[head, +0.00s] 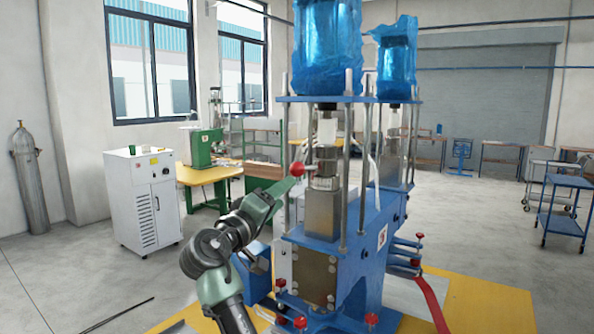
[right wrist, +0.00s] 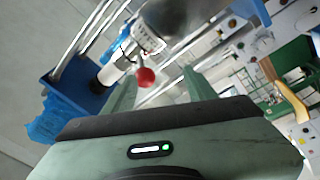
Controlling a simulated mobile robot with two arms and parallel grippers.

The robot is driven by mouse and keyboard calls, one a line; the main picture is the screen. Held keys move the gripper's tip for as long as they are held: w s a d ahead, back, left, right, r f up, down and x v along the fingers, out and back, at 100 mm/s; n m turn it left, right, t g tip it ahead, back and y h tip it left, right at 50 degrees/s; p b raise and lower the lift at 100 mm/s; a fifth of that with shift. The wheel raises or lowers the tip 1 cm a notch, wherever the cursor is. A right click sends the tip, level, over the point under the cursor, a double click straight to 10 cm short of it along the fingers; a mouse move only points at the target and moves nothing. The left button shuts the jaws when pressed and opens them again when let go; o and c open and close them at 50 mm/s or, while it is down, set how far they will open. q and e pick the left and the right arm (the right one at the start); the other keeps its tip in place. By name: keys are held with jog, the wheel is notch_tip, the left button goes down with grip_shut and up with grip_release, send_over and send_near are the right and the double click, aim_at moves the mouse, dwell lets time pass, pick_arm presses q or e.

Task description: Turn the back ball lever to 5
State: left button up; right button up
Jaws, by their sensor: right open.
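A ball lever with a red ball (head: 297,169) sticks out from a metal collar (head: 327,182) on the blue machine's front column. My right gripper (head: 284,187) is at this ball, coming from the lower left. In the right wrist view, my right gripper (right wrist: 160,88) is open, and the red ball (right wrist: 146,77) appears in the gap between its fingers, nearer the left one. I cannot tell whether a finger touches it. The collar (right wrist: 150,38) carries small scale marks, too small to read. My left gripper is not in view.
Metal guide rods (head: 364,150) stand close beside the collar. Blue bags (head: 327,48) cover the tops. More red-knobbed levers (head: 419,237) project low at the right. A white cabinet (head: 146,200) and a yellow-topped table (head: 205,172) stand at left.

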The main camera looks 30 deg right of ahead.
aim_at(293, 171)
notch_tip(293, 171, up, 3)
jog(key=shift+d+r, duration=0.1)
jog(key=shift+r, duration=0.05)
jog(key=p+x, duration=0.4)
jog(key=x, duration=0.2)
jog(key=shift+d+r, duration=0.15)
jog(key=shift+r, duration=0.05)
jog(key=shift+w+d, duration=0.2)
jog(key=shift+d, duration=0.3)
jog(key=shift+f, duration=0.1)
grip_shut()
dwell(0.5)
